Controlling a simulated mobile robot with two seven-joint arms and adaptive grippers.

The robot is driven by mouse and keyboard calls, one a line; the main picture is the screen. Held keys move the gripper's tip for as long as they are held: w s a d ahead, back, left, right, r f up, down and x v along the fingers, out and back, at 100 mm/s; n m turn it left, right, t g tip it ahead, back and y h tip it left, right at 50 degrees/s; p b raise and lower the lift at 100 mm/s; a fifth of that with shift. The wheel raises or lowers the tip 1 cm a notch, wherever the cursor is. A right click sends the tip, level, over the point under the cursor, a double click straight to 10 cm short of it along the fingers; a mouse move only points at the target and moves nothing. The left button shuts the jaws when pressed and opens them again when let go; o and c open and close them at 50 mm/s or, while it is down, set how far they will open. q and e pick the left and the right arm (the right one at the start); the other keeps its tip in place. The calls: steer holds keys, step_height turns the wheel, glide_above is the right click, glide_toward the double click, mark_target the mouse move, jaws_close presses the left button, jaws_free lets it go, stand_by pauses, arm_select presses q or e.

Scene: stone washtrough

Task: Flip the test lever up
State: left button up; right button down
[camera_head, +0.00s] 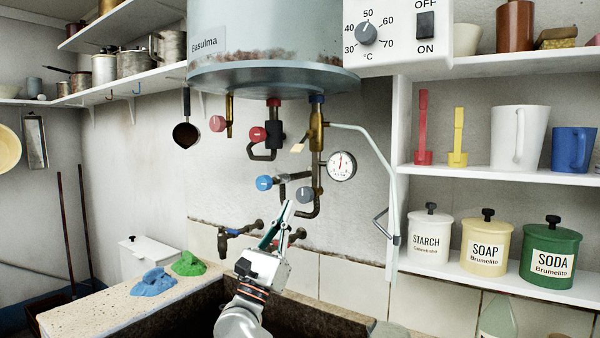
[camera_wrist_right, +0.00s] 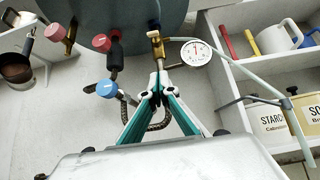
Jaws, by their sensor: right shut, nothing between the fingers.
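The likely test lever (camera_head: 298,147) is a small tan tab on the left of the brass valve pipe (camera_head: 316,135) under the boiler; it slopes down to the left. In the right wrist view, a pale tab at the brass fitting (camera_wrist_right: 157,45) seems to be the same lever, above the fingertips. My right gripper (camera_head: 287,208) has its green-lined fingers together, empty, and points up below the valve pipe. In the wrist view my right gripper (camera_wrist_right: 159,80) covers part of the lower pipework. It appears apart from the lever. My left gripper is not in view.
A pressure gauge (camera_head: 341,166) is right of the pipe. Blue (camera_head: 264,183), grey (camera_head: 305,195) and red (camera_head: 257,134) knobs crowd the pipework. A thin pale pipe (camera_head: 375,145) bends down at right. The boiler (camera_head: 270,75) hangs above. Shelves with canisters (camera_head: 430,235) stand right.

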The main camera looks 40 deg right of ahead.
mark_target(302, 142)
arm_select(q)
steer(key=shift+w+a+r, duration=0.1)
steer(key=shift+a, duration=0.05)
arm_select(e)
steer(key=shift+r, duration=0.15)
arm_select(q)
steer(key=p, duration=0.1)
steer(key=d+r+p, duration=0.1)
steer(key=p, duration=0.1)
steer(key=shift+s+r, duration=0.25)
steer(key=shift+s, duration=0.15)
arm_select(e)
steer(key=w+d+r, duration=0.1)
steer(key=d+r, duration=0.3)
steer(key=r, duration=0.6)
steer(key=shift+w+r, duration=0.25)
steer(key=shift+w, duration=0.05)
steer(key=shift+a, duration=0.1)
